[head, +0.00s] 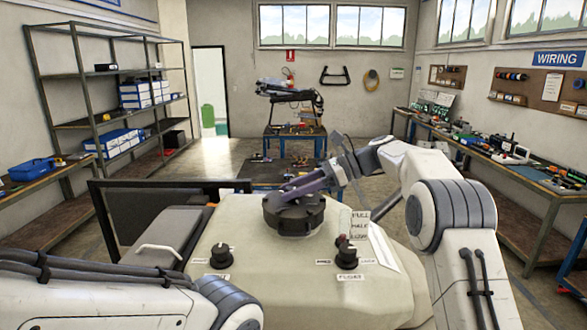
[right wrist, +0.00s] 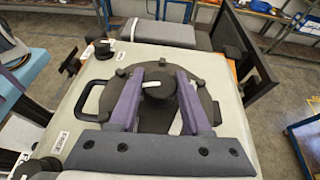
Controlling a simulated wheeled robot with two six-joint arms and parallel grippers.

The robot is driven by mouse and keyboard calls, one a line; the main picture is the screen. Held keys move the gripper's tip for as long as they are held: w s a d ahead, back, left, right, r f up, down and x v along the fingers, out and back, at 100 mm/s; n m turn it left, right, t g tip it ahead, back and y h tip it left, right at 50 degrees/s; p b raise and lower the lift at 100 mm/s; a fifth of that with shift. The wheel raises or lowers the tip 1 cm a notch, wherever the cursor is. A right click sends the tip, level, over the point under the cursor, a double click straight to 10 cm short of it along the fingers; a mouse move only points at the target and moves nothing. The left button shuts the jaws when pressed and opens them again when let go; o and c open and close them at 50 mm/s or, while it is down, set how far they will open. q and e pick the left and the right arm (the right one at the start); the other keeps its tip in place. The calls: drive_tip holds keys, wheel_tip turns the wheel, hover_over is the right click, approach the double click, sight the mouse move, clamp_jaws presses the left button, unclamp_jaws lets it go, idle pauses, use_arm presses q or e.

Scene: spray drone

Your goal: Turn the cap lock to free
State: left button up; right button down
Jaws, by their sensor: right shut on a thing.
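The round black cap (head: 293,222) sits on top of the cream tank. In the right wrist view the cap (right wrist: 208,100) shows a round dark knob (right wrist: 158,88) at its centre, with a white pointer mark toward the left. My right gripper (head: 290,190) reaches in from the right over the cap. Its two purple fingers (right wrist: 157,84) are shut on the knob, one on each side. The fingers mostly hide this knob in the head view. My left gripper is out of view; only part of its arm shows at the bottom left.
Two black dial knobs, a left one (head: 221,256) and a right one (head: 346,254), stand on the cream tank (head: 300,290) in front of the cap. A small label card (head: 360,224) stands at the right. A dark frame (head: 110,215) is at the left.

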sight(294, 188)
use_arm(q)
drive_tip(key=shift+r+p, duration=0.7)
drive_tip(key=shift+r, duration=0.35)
use_arm(e)
drive_tip(key=shift+n+g, duration=0.7)
drive_tip(key=shift+g, duration=0.1)
drive_tip(key=shift+c, duration=1.8)
unclamp_jaws()
drive_tip(key=shift+r, duration=0.1)
wheel_tip(294, 188, up, 4)
drive_tip(key=shift+r, duration=0.1)
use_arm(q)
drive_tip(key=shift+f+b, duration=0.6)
use_arm(e)
drive_tip(key=s+d+r, duration=0.6)
drive_tip(key=d, duration=0.4)
drive_tip(key=shift+r, duration=0.3)
